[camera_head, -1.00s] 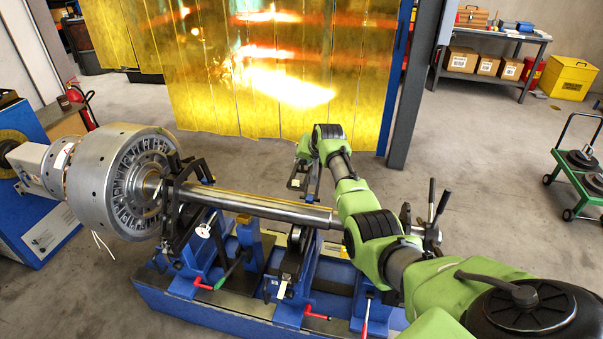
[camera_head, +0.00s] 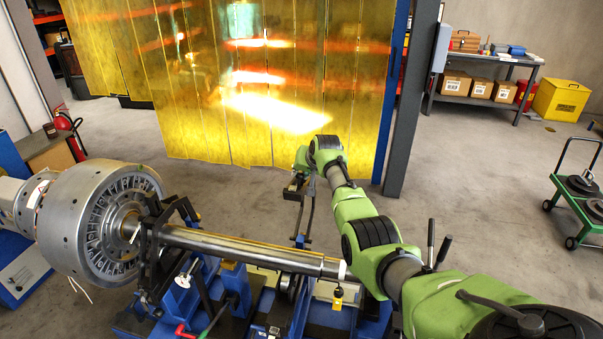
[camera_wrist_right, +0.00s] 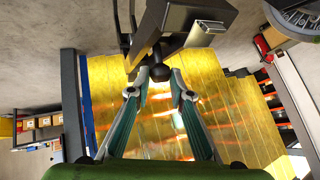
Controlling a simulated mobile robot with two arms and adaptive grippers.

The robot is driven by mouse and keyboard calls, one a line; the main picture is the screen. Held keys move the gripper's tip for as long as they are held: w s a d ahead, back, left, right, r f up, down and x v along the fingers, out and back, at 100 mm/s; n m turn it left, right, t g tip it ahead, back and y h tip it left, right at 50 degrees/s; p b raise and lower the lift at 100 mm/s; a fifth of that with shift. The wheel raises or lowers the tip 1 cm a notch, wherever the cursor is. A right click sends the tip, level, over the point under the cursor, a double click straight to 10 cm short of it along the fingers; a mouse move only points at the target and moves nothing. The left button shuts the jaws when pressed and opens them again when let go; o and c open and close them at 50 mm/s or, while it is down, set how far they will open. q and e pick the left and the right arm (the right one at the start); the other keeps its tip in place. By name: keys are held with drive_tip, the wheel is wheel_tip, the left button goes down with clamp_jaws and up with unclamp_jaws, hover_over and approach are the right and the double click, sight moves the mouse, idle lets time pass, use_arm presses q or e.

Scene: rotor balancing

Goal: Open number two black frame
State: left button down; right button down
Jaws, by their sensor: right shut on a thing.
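The second black frame (camera_head: 311,216) stands open on the far side of the steel shaft (camera_head: 240,246), with its thin dark bars swung up and away from it. My right arm reaches across the shaft, and my right gripper (camera_head: 303,172) is at the frame's upper end. In the right wrist view the gripper (camera_wrist_right: 160,88) is shut on a black ball knob (camera_wrist_right: 159,72) below the frame's dark block (camera_wrist_right: 180,25). Another black frame (camera_head: 152,245) stands around the shaft near the rotor (camera_head: 88,222). The lower hinge of the second frame is partly hidden. My left gripper is not in view.
The blue balancing stand (camera_head: 245,310) lies under the shaft, with handles and clamps on it. A yellow strip curtain (camera_head: 250,110) hangs behind, beside a dark post (camera_head: 412,95). A green cart (camera_head: 580,205) stands at right. Floor between the stand and curtain is clear.

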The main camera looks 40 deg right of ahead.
drive_tip(key=c, duration=1.8)
unclamp_jaws()
drive_tip(key=shift+d+r, duration=0.15)
drive_tip(key=shift+r, duration=0.1)
drive_tip(key=shift+s, duration=0.1)
drive_tip(key=shift+f, duration=0.1)
drive_tip(key=v, duration=1.2)
